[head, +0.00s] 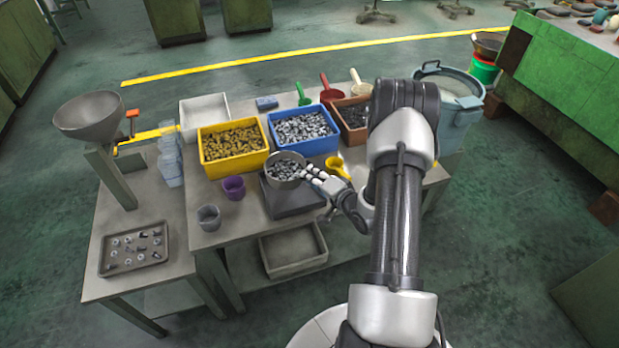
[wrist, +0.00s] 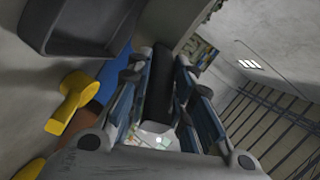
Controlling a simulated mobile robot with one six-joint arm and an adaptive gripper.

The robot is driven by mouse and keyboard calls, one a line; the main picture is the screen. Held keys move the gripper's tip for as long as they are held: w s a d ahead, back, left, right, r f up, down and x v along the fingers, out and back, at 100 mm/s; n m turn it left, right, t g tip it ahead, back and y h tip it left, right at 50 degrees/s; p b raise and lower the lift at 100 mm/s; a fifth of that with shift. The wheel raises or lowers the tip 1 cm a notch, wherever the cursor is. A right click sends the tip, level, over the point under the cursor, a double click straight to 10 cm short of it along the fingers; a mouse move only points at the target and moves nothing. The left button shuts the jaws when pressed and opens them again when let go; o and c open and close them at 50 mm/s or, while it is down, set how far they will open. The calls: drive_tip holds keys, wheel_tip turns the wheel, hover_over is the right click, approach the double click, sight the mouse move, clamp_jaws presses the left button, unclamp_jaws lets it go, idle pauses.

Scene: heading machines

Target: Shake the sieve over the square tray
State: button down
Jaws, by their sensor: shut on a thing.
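The sieve (head: 285,183) is a round grey metal pan with grey metal pieces in it. In the head view it is above a dark grey square-sided thing (head: 291,206) on the table; I cannot tell whether it touches it. My gripper (head: 318,178) is at the right side of the sieve, shut on its handle. In the wrist view a black bar, seemingly the handle (wrist: 160,85), lies between the fingers (wrist: 160,110). A square grey tray (head: 292,268) is on the lower shelf. A whitish square tray (head: 204,97) is at the table's back left.
Yellow (head: 235,171), blue (head: 306,149) and brown (head: 354,139) bins hold small parts behind the sieve. A yellow scoop (head: 338,167) is close right. Purple (head: 234,188) and grey (head: 209,218) cups stand left. A funnel (head: 90,116) and a parts tray (head: 104,268) are farther left.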

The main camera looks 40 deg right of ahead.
drive_tip(key=shift+s+r, duration=0.1)
drive_tip(key=shift+s, duration=0.05)
drive_tip(key=shift+w+a, duration=0.25)
drive_tip(key=shift+s, duration=0.1)
drive_tip(key=shift+a, duration=0.1)
drive_tip(key=shift+w+a, duration=0.25)
drive_tip(key=shift+s+d, duration=0.1)
idle(0.8)
